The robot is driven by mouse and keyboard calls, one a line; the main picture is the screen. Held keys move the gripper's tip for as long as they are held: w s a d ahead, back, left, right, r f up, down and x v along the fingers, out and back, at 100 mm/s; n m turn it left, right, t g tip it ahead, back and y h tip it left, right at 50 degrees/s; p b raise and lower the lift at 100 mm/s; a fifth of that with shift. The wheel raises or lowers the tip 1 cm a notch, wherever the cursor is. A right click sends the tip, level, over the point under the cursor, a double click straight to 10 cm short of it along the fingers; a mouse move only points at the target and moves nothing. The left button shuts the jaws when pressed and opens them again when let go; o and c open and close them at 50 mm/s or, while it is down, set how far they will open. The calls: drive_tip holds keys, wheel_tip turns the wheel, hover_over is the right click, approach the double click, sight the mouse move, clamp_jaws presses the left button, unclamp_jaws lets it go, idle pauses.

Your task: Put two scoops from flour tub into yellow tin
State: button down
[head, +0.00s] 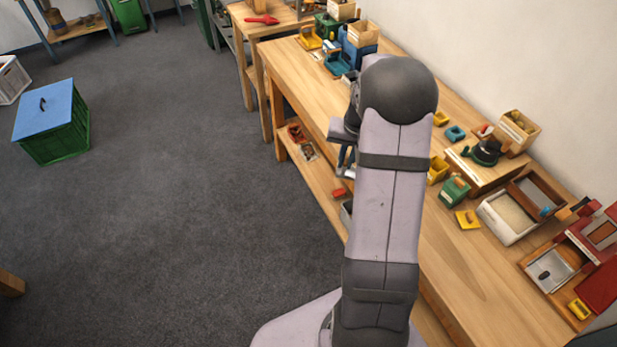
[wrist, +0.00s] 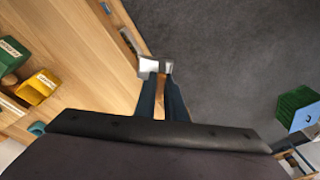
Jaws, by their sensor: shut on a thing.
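My gripper (wrist: 162,84) is shut on the light brown handle of a scoop (wrist: 153,66). The scoop's pale metal head points away from the wrist, over the bench's edge with grey floor beyond. I cannot tell whether it holds anything. In the head view my arm hides most of the gripper. A yellow tin (head: 437,170) stands on the bench right of my arm; a yellow tin also shows at the left in the wrist view (wrist: 36,88). A white tub (head: 508,217) with pale contents, perhaps the flour tub, stands farther right. The gripper is apart from both.
A green tin (head: 454,190) stands beside the yellow one. A low yellow piece (head: 467,219) lies before the white tub. A wooden box (head: 517,130) and dark item (head: 487,151) stand behind. A red-framed station (head: 590,250) is at right. The front bench top (head: 470,290) has clear room.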

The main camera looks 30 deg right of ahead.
drive_tip(key=s+d+m, duration=0.2)
drive_tip(key=s+d, duration=0.3)
drive_tip(key=d, duration=0.5)
drive_tip(key=s+d+r+m+t, duration=0.1)
drive_tip(key=s+d+m, duration=0.2)
drive_tip(key=s+d, duration=0.3)
drive_tip(key=s+d+r+m+p, duration=0.1)
drive_tip(key=s+d+m, duration=0.2)
drive_tip(key=d, duration=1.1)
drive_tip(key=shift+s+d+h, duration=0.1)
drive_tip(key=shift+s+h, duration=0.3)
drive_tip(key=shift+s, duration=0.9)
drive_tip(key=s+d+m, duration=0.1)
drive_tip(key=s+d, duration=0.2)
drive_tip(key=s, duration=0.3)
drive_tip(key=s+d+m+t+h, duration=0.1)
drive_tip(key=s+d+m, duration=0.1)
drive_tip(key=s+d, duration=0.2)
drive_tip(key=shift+s+d+r, duration=0.15)
drive_tip(key=shift+s+r, duration=0.2)
drive_tip(key=shift+s, duration=0.8)
drive_tip(key=shift+f, duration=0.1)
